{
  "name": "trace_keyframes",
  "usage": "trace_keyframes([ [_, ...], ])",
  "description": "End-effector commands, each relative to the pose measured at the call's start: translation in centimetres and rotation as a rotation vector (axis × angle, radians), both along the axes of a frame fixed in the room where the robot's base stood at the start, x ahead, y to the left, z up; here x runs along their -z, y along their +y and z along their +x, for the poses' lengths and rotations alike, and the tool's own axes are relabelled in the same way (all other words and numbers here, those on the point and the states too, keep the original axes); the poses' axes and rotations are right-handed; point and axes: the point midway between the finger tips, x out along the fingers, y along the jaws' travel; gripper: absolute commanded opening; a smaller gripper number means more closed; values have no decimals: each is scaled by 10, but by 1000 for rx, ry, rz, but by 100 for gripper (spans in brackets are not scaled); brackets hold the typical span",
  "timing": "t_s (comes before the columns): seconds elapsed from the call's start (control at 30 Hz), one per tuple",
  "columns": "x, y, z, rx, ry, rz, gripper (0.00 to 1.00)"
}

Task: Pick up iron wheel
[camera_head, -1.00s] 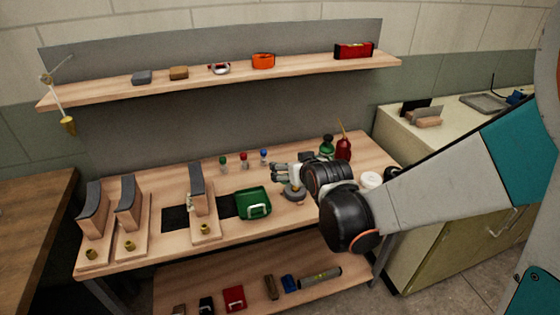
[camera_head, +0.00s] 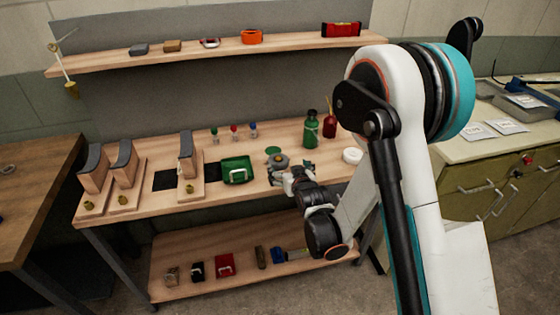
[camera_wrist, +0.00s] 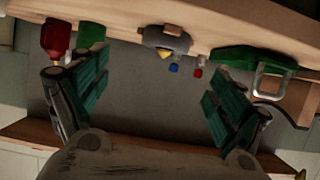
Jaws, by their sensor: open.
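A grey rounded piece (camera_head: 279,161), likely the iron wheel, sits on the workbench right of the green case. It also shows at the top middle of the wrist view (camera_wrist: 166,40), with a small brown block and a yellow tip on it. My gripper (camera_head: 286,176) is at the bench's front side, just before the grey piece, and partly overlaps it in the head view. In the wrist view my gripper (camera_wrist: 158,92) is open, its green-padded fingers wide apart and nothing between them. The grey piece lies beyond the fingertips, apart from them.
The green case (camera_head: 237,171) stands left of the grey piece. A green bottle (camera_head: 311,130), a red oil can (camera_head: 330,124) and a white roll (camera_head: 352,156) stand right. Small coloured bottles (camera_head: 234,132) are behind. A lower shelf (camera_head: 190,281) lies under the bench.

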Motion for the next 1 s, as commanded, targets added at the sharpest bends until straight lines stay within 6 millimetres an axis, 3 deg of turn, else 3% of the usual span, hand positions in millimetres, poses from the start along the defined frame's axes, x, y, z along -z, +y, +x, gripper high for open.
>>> trace_keyframes([
  [0.3, 18, 11, 37, 0, 0, 0, 89],
  [1.0, 41, 34, 90, 0, 0, 0, 89],
])
